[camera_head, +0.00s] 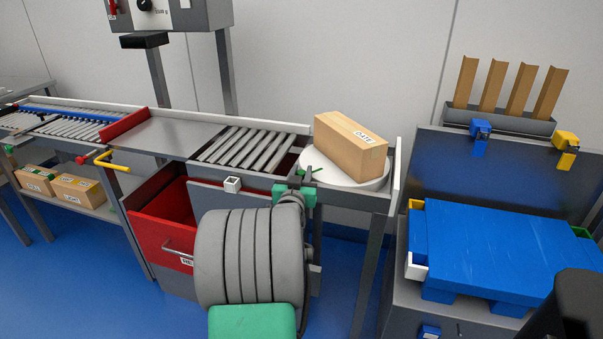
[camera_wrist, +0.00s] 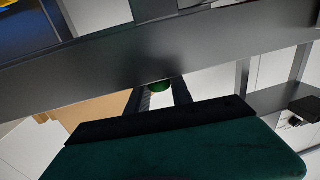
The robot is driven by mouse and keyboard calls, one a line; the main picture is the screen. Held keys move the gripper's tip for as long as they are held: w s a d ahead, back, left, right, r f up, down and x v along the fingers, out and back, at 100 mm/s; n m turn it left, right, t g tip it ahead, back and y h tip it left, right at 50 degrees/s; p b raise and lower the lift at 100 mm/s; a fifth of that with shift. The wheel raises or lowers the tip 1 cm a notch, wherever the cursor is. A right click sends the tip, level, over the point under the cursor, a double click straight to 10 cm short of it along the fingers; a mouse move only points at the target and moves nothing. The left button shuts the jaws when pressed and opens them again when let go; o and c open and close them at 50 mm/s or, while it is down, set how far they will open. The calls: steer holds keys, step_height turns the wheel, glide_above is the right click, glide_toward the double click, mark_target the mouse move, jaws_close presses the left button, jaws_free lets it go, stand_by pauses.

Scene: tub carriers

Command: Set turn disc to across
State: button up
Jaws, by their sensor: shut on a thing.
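The turn disc (camera_head: 338,181) is a white round plate at the right end of the conveyor line. A brown carton (camera_head: 345,148) with a white label rests on it, set at a slant. My gripper (camera_head: 307,173) is at the near left edge of the disc. It is shut on a small green handle (camera_head: 317,169), mostly hidden by the fingers. In the wrist view, the green handle (camera_wrist: 160,86) shows between the two fingers (camera_wrist: 158,97), partly behind a dark grey rail.
A roller section (camera_head: 247,149) lies left of the disc, with a red bin (camera_head: 160,222) below it. A grey rail runs along the line's front, close to my gripper. Cartons (camera_head: 77,189) sit on a lower shelf.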

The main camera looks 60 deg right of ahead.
jaws_close()
steer(key=shift+f, duration=0.15)
stand_by(0.7)
